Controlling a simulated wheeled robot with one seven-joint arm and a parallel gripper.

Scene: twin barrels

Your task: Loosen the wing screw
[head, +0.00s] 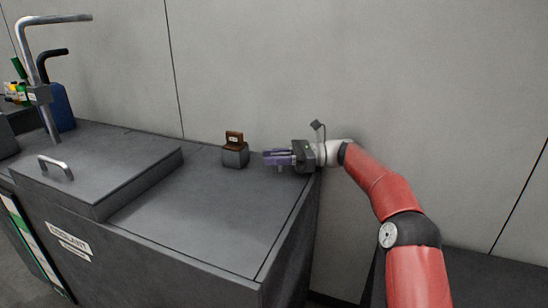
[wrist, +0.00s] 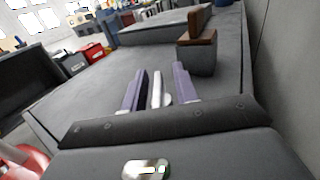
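The wing screw (head: 234,138) looks like a brown, flat upright piece on a brown base, set on a small grey block (head: 235,157) on the grey cabinet top. In the wrist view the brown piece (wrist: 196,38) and the grey block (wrist: 197,62) stand ahead, just right of the fingers. My gripper (head: 277,157) has purple fingers and is to the right of the block, apart from it. In the wrist view my gripper (wrist: 159,88) has its fingers apart. A pale piece (wrist: 158,90) shows between them; I cannot tell whether it is part of the gripper.
A raised lid (head: 110,160) with a metal handle (head: 55,167) lies on the cabinet's left part. A bent metal pipe (head: 42,80) and a blue container (head: 61,107) stand at the far left. A wall (head: 280,60) runs behind. The cabinet top (head: 190,220) in front is clear.

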